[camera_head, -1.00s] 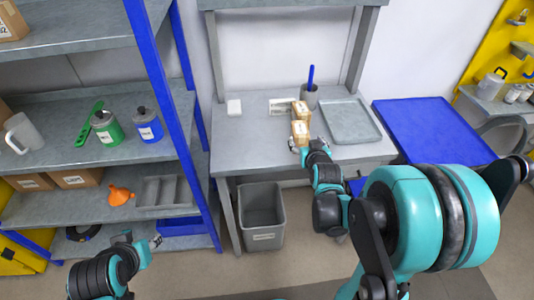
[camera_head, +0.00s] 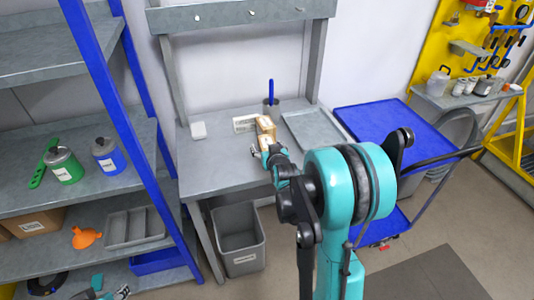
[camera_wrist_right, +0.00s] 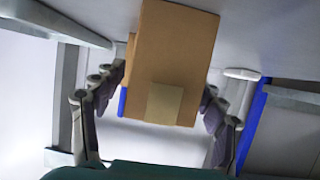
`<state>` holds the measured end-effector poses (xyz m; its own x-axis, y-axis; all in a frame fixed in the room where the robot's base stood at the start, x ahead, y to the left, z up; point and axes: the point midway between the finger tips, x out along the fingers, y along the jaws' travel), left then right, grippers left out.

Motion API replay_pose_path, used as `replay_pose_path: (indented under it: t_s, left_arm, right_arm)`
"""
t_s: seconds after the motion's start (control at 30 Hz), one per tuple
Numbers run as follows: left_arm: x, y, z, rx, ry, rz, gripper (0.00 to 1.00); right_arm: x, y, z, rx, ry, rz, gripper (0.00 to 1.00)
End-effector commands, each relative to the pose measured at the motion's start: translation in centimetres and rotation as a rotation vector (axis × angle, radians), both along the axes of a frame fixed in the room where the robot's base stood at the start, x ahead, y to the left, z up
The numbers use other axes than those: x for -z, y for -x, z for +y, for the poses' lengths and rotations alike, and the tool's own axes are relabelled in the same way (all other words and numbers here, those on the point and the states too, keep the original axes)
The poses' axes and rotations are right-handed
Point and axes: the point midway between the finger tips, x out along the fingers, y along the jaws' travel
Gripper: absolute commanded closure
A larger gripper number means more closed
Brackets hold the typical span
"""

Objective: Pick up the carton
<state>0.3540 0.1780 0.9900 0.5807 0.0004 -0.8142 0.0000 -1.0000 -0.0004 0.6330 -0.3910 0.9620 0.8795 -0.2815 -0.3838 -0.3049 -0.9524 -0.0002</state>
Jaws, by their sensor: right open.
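Two small tan cartons stand one behind the other on the grey workbench (camera_head: 225,165) in the head view. The near carton (camera_head: 267,142) is at my right gripper (camera_head: 266,154); the far carton (camera_head: 265,124) is just behind it. In the right wrist view a brown carton (camera_wrist_right: 176,50) with a lighter tape patch lies between the two fingers of my right gripper (camera_wrist_right: 163,88). The fingers are spread on either side of it, open. My left gripper (camera_head: 121,292) shows only in part at the bottom left, and its jaws are unclear.
A white label holder (camera_head: 244,123) and a cup with a blue stick (camera_head: 271,103) are close to the cartons. A grey tray (camera_head: 315,132) lies to the right. A blue cart (camera_head: 385,135) stands beside the bench.

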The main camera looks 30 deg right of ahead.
Motion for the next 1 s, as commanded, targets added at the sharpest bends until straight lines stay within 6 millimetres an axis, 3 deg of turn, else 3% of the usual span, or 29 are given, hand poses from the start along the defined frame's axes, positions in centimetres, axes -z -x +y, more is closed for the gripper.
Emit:
replay_pose_path:
  t_s: [0.07,0.1,0.3,0.67,1.0]
  left_arm:
    - [-0.1,0.0,0.0,0.0,0.0,0.0,0.6]
    - [-0.1,0.0,0.0,0.0,0.0,0.0,0.6]
    - [-0.1,0.0,0.0,0.0,0.0,0.0,0.6]
    - [-0.3,0.0,0.0,0.0,0.0,0.0,0.6]
    - [-2.8,0.0,0.0,0.0,0.0,0.0,0.6]
  right_arm:
    - [-0.1,0.0,0.0,0.0,0.0,0.0,0.28]
    - [-0.1,0.0,0.0,0.0,0.0,0.0,0.34]
    - [-0.1,0.1,0.0,0.0,0.0,0.0,0.86]
    - [-0.4,0.1,0.0,0.0,0.0,0.0,0.88]
    - [-5.0,0.6,-0.5,0.004,-0.001,0.001,0.88]
